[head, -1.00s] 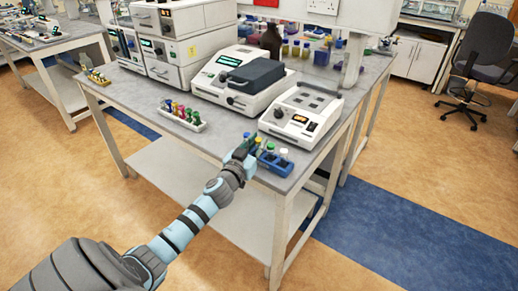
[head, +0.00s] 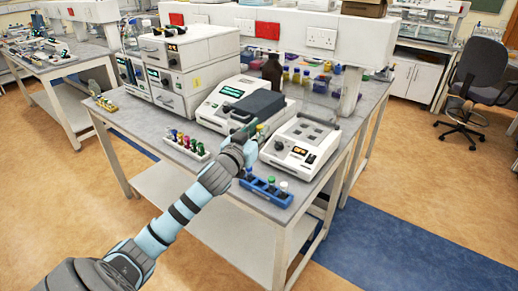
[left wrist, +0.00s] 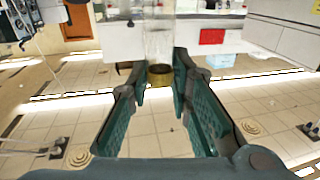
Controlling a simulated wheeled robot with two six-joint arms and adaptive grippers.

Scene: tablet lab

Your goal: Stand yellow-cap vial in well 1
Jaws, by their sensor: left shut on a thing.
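My left gripper (head: 248,131) is shut on the yellow-cap vial (head: 260,128), above the bench and just left of the white block unit (head: 290,154). In the left wrist view the vial's clear glass (left wrist: 160,42) and yellow-brown cap (left wrist: 160,75) show between the teal fingers (left wrist: 160,88). The block unit has several dark square wells (head: 312,128) on top; I cannot read any well number. The blue rack (head: 262,189) stands below the gripper near the bench's front edge, with blue-, green- and white-capped vials in it. My right gripper is not in view.
A white rack (head: 186,146) of colored-cap tubes stands to the left. A larger white instrument with a dark lid (head: 252,106) stands behind my gripper. Bottles and bins line the back. Bare bench lies between the racks.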

